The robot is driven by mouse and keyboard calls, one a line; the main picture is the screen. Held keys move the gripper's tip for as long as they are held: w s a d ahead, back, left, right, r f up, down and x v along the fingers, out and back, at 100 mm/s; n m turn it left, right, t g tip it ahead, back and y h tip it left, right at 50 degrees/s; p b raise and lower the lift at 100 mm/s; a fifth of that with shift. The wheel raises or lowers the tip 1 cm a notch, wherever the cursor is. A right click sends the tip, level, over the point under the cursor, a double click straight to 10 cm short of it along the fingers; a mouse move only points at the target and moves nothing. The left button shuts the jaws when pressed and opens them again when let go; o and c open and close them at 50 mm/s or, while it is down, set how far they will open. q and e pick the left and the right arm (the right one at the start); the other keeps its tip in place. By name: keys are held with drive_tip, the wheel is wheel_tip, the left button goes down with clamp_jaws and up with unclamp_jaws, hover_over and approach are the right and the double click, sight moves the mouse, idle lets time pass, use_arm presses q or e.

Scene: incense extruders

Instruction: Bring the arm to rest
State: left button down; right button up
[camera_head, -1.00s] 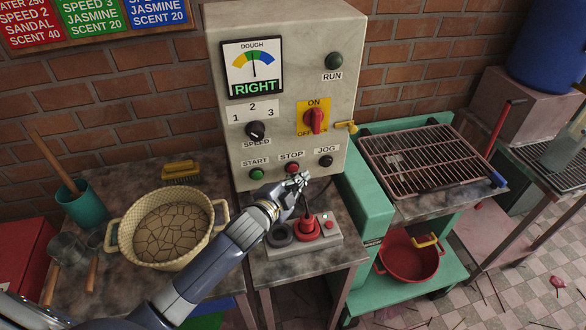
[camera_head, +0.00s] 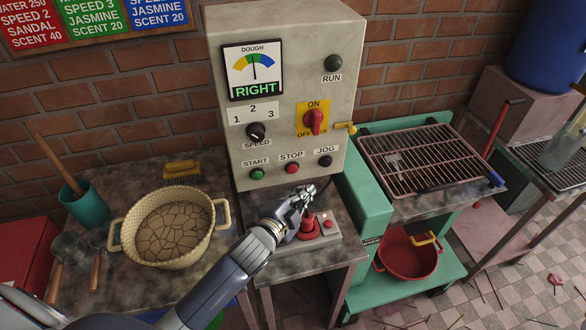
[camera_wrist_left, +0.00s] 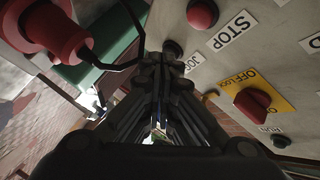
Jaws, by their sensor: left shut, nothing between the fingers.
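My left gripper (camera_head: 307,192) is shut and empty. In the head view it is in front of the lower part of the control box (camera_head: 285,115), below the red STOP button (camera_head: 292,168) and above the red-knobbed unit (camera_head: 308,229) on the small table. In the left wrist view its closed fingers (camera_wrist_left: 160,75) point toward the panel, with the STOP button (camera_wrist_left: 202,14) at upper right and a dark button beside the fingertips. Contact with the panel cannot be told. The right gripper does not show.
A basket of cracked dough (camera_head: 172,228) stands on the left table beside a brush (camera_head: 182,172) and a teal cup (camera_head: 84,204). A wire rack (camera_head: 425,158) lies at right above a red basin (camera_head: 408,258). A black cable runs near the gripper.

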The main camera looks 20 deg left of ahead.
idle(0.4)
use_arm(q)
drive_tip(key=s+f+n+g, duration=0.1)
drive_tip(key=s, duration=0.1)
drive_tip(key=s+a+f+n+g+y, duration=0.1)
drive_tip(key=s, duration=0.1)
drive_tip(key=s+a+f+n, duration=0.1)
drive_tip(key=s+n, duration=0.1)
drive_tip(key=shift+s+f+g+y, duration=0.1)
drive_tip(key=shift+f+g+y, duration=0.25)
drive_tip(key=shift+g+y, duration=0.05)
drive_tip(key=s+a+f+n+g, duration=0.15)
drive_tip(key=s+n+g, duration=0.3)
drive_tip(key=s, duration=0.75)
drive_tip(key=s+a+f+n+g, duration=0.1)
drive_tip(key=s+f+n+g, duration=0.3)
drive_tip(key=s, duration=0.8)
wheel_tip(320, 180, down, 27)
drive_tip(key=s+m+g+b, duration=0.1)
drive_tip(key=s+g+b, duration=0.1)
drive_tip(key=s+a+f+b, duration=0.2)
drive_tip(key=s+a+f, duration=0.1)
drive_tip(key=s+f, duration=1.4)
drive_tip(key=shift+g+y, duration=0.4)
drive_tip(key=shift+g, duration=0.05)
